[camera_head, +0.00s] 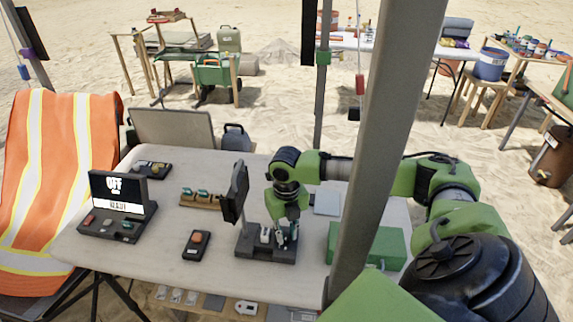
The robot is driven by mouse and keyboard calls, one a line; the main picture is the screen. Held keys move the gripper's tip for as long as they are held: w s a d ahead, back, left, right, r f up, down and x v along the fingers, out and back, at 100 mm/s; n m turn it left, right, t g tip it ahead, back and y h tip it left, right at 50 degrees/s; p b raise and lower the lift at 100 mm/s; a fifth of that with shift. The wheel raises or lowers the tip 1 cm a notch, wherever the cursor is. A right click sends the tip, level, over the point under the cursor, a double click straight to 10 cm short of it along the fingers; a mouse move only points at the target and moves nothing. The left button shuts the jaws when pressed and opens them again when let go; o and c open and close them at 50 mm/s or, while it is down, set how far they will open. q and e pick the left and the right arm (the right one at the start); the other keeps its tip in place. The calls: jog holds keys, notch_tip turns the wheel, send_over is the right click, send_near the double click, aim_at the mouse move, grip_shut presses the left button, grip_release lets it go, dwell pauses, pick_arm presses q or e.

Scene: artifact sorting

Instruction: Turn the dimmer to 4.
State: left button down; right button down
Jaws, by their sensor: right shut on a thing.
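A dark device, which looks like the dimmer (264,254), stands on the white table with an upright black panel (235,192) at its back left. The panel is seen nearly edge-on, so its reading is hidden. A pale switch-like part (264,236) shows on the base. My right gripper (284,240) points down at the right part of this base, shut on a small part there, likely the knob. The fingers hide this part, and its setting cannot be read. My left gripper is not in view.
A display box (117,193) reading "OFF" stands on the table (165,262) at left. A red-button box (196,244) and a wooden rack (201,199) stand nearby. A green case (384,246) is right of the dimmer. A grey pole (385,130) crosses in front of my right arm.

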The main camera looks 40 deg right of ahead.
jog(key=m+p, duration=0.1)
jog(key=p, duration=0.1)
jog(key=m+p, duration=0.4)
jog(key=shift+r, duration=0.25)
jog(key=shift+m+p, duration=0.7)
jog(key=shift+m, duration=0.3)
jog(key=m+p, duration=0.3)
jog(key=m, duration=0.1)
jog(key=shift+m, duration=0.3)
jog(key=m+p, duration=0.3)
jog(key=m, duration=0.2)
jog(key=shift+f+p, duration=0.1)
jog(key=shift+p, duration=0.3)
jog(key=m+p, duration=0.2)
jog(key=m, duration=0.3)
jog(key=shift+p, duration=0.3)
jog(key=m+p, duration=0.1)
jog(key=m, duration=0.2)
jog(key=shift+m+p, duration=0.3)
jog(key=m, duration=0.3)
jog(key=shift+f+m, duration=0.15)
jog(key=shift+m, duration=0.15)
jog(key=m, duration=0.5)
jog(key=shift+m, duration=0.3)
